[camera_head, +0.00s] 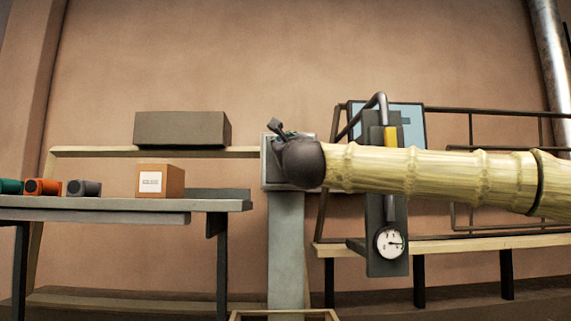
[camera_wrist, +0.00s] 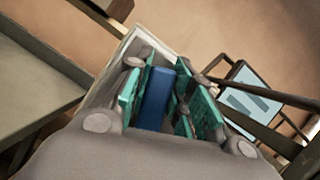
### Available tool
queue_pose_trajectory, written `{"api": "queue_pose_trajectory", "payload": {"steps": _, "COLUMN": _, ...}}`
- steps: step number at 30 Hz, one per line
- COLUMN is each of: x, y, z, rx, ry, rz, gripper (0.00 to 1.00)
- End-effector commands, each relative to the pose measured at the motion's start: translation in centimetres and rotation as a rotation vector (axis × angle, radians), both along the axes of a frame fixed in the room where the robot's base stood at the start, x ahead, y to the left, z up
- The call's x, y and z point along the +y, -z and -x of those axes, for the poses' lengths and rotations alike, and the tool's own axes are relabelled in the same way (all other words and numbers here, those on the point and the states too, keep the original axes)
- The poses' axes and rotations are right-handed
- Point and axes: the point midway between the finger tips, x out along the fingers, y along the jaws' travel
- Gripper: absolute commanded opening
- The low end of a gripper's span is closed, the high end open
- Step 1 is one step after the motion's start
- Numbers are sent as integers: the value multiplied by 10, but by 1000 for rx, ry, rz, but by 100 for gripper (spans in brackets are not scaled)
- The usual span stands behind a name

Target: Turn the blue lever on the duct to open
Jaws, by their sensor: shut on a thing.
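The blue lever (camera_wrist: 155,98) shows in the wrist view between the teal finger pads of my gripper (camera_wrist: 168,92), with a pad on either side. My gripper is shut on it. The lever's far end and mount are partly hidden by the fingers. A pale panel edge (camera_wrist: 118,68) lies just behind. In the head view, my gripper (camera_head: 279,130) is at the upper front of a grey upright duct (camera_head: 286,250) with a grey box-like head (camera_head: 271,178). My dark wrist hides much of that head, and the lever cannot be made out there.
At left, a grey table (camera_head: 110,203) holds an orange-brown box (camera_head: 160,181) and several small rolls. A dark panel with a pressure gauge (camera_head: 390,242) and curved pipe stands right of the duct, close below and behind my arm. Railings (camera_head: 470,130) run behind it.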

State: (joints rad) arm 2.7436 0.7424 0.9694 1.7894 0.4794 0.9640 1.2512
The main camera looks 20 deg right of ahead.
Motion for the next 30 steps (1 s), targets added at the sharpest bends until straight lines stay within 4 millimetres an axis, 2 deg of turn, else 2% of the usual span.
{"api": "queue_pose_trajectory", "payload": {"steps": 15, "x": -10, "y": -1, "z": 4, "rx": -81, "ry": 1, "rz": -257, "gripper": 0}}
{"api": "queue_pose_trajectory", "payload": {"steps": 30, "x": -15, "y": -7, "z": 6, "rx": -113, "ry": 1, "rz": -370, "gripper": 0}}
